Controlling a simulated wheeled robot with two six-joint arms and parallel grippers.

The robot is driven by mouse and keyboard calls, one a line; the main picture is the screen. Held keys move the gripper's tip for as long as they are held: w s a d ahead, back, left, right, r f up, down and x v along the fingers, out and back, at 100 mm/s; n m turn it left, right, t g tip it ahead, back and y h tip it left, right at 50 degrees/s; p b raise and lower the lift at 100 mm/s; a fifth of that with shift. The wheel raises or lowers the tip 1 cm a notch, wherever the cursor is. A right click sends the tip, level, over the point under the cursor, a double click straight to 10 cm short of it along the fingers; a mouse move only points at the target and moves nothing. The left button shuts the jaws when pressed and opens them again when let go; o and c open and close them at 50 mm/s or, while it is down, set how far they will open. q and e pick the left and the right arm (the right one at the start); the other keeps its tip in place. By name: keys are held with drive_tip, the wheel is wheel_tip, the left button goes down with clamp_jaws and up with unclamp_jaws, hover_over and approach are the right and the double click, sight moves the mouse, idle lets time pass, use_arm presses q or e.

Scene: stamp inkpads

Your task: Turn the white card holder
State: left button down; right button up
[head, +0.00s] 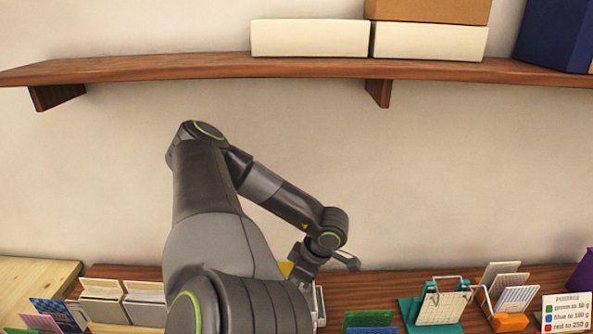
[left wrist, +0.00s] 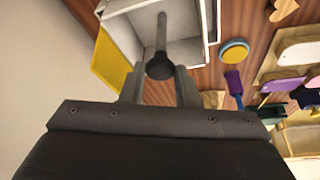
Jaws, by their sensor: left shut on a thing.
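The white card holder (left wrist: 190,50) fills the top middle of the left wrist view, with a yellow panel (left wrist: 108,62) on one side. A grey post with a dark round knob (left wrist: 160,66) rises from it. My left gripper (left wrist: 160,90) has its two fingers on either side of the knob and is shut on it. In the head view, my left gripper (head: 298,274) is low in the middle, and my arm hides most of the holder. Only a white edge (head: 319,303) and a bit of yellow show there. My right gripper is not in view.
Pale card boxes (head: 100,298) stand left on the wooden surface. A teal rack (head: 437,305), an orange rack (head: 512,315) and a postage sign (head: 567,312) stand right. A wall shelf (head: 180,68) with boxes hangs above. A round yellow-and-blue item (left wrist: 234,52) lies close to the holder.

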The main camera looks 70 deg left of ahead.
use_arm(q)
drive_tip(key=shift+m, duration=0.3)
idle(0.4)
drive_tip(key=c, duration=1.1)
unclamp_jaws()
drive_tip(key=p+v, duration=0.3)
drive_tip(key=v, duration=0.4)
drive_tip(key=shift+d+r+p, duration=0.2)
drive_tip(key=shift+p, duration=0.2)
